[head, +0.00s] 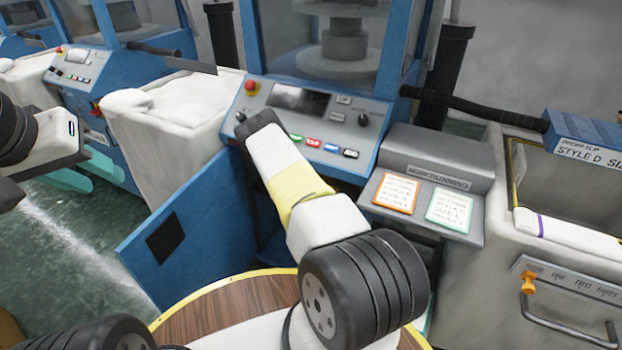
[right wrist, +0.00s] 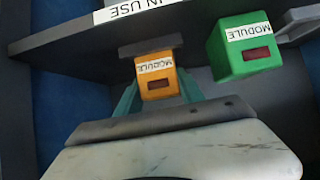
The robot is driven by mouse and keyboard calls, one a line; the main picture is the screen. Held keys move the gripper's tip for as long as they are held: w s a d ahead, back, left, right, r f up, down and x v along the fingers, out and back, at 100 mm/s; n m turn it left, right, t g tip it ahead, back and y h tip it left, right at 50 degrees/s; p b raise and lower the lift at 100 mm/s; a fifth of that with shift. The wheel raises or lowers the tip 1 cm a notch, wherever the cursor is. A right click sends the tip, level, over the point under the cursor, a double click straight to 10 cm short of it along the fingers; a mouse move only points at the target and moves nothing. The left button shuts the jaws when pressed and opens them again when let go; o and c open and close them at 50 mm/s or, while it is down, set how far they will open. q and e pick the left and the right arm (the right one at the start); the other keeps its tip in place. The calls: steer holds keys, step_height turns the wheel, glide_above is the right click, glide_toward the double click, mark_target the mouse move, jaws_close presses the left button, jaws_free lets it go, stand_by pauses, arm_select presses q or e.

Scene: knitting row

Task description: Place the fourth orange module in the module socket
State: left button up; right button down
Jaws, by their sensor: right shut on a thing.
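The orange module (right wrist: 157,72) shows in the right wrist view, its MODULE label upside down. The teal fingers of my right gripper (right wrist: 158,92) are shut on it, one on each side. Its top is against or just in front of a dark grey block under a shelf edge; I cannot tell whether it is seated there. A green module (right wrist: 240,55) is to its right, apart from it. In the head view my right gripper is hidden beyond my forearm at the blue machine. My left gripper (head: 100,178) is open and empty at the left, above the green floor.
An "IN USE" label (right wrist: 150,8) is on the shelf edge above the modules. The blue machine's control panel (head: 308,120) and open blue door (head: 190,225) flank my right arm. A grey ledge with cards (head: 423,200) and a white bin (head: 480,215) stand to the right.

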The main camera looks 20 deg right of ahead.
steer(key=shift+f, duration=0.2)
steer(key=c, duration=0.7)
jaws_free()
steer(key=shift+f, duration=0.1)
steer(key=shift+r, duration=0.25)
steer(key=v, duration=1.2)
